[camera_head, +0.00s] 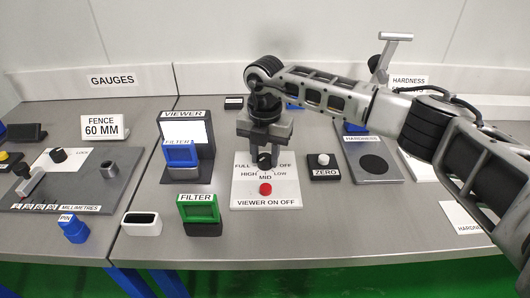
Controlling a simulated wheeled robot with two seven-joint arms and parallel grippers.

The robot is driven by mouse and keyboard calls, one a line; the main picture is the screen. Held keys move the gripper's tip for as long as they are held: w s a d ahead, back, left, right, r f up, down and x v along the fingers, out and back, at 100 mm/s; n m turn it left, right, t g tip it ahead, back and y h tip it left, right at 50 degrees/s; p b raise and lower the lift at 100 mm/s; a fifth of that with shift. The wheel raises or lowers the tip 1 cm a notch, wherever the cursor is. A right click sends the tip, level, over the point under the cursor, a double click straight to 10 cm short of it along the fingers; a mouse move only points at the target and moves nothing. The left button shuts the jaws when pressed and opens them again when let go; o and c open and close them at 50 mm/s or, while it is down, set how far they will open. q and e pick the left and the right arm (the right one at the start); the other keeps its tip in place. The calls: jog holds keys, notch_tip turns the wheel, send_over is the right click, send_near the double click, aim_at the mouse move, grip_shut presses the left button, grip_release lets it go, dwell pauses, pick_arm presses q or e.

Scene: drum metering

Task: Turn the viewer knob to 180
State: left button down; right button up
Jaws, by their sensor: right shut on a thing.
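The viewer knob (264,160) is a small black knob on a white panel (240,192) marked FULL, OFF, HIGH, LOW and MID. My right gripper (264,150) comes down from above and is shut on the knob; its fingers hide part of it, and I cannot read the knob's angle. A red button (265,189) sits below the knob, above the words VIEWER ON OFF. The viewer (204,150), a dark box with a lit white screen, stands to the left of the panel. My left gripper is not in view.
A blue filter (180,154) stands before the viewer's screen. A green filter (199,212) and a white holder (141,224) are near the front edge. A ZERO button box (323,174) and the hardness plate (372,164) lie right of the panel. The fence gauge (60,156) is at left.

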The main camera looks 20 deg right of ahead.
aim_at(264, 157)
jog(key=m+p, duration=0.1)
jog(key=m, duration=0.3)
jog(key=shift+w+r+m, duration=0.1)
jog(key=shift+r+m, duration=0.05)
jog(key=shift+m, duration=0.15)
jog(key=m, duration=0.4)
jog(key=shift+p, duration=0.4)
jog(key=o, duration=1)
notch_tip(264, 157, up, 16)
jog(key=shift+f+b, duration=0.1)
jog(key=shift+b, duration=0.8)
